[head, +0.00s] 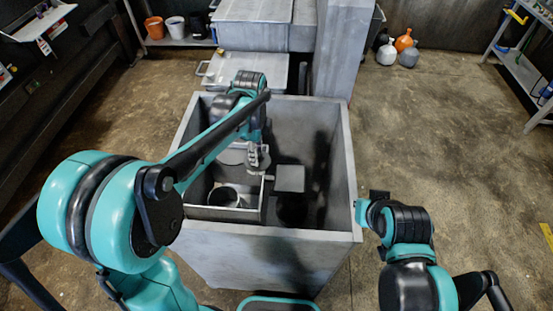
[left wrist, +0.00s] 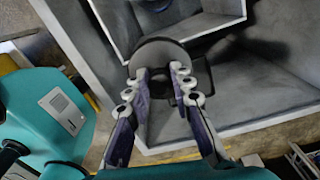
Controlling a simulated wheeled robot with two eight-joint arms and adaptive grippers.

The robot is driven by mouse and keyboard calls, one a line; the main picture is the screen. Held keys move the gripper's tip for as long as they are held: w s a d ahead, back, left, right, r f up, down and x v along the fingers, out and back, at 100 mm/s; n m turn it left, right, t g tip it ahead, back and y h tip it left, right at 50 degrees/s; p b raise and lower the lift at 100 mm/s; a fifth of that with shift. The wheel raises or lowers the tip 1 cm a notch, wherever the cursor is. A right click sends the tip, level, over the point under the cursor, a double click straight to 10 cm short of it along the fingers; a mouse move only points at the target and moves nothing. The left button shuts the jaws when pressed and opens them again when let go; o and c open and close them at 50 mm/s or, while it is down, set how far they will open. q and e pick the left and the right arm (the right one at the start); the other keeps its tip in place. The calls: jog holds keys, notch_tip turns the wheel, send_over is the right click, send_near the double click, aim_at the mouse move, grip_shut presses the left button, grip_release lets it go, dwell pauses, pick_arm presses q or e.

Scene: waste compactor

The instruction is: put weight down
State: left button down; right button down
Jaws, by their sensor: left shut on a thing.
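The weight, a grey round disc (left wrist: 160,58), is between the fingertips of my left gripper (left wrist: 160,78) in the left wrist view. The gripper is shut on it, and the disc overlaps the rim of an open box in that picture. In the head view my left gripper (head: 257,158) reaches down inside the large grey bin (head: 343,170). The open box (head: 225,213) lies in the bin with a round container (head: 223,197) in it. I cannot tell whether the weight touches anything below. My right gripper (head: 372,203) is outside the bin's right wall, its fingers unclear.
A grey square plate (head: 290,178) is right of the box inside the bin. Grey machinery (head: 252,35) stands behind the bin. Pots (head: 175,27) stand on a shelf at the back left. A metal shelf (head: 525,70) is at the far right.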

pick_arm(q)
jog(key=w+d+f, duration=0.1)
jog(key=d+f, duration=0.1)
jog(key=d, duration=0.1)
jog(key=w+d+f, duration=0.1)
jog(key=d+f, duration=0.1)
jog(key=d, duration=0.2)
jog(key=d+f, duration=0.2)
jog(key=d, duration=0.1)
jog(key=shift+w+d+f, duration=0.2)
jog(key=shift+w+d, duration=0.05)
jog(key=shift+w, duration=0.15)
jog(key=shift+f, duration=2.1)
jog(key=c, duration=1.3)
grip_release()
jog(key=shift+f, duration=0.1)
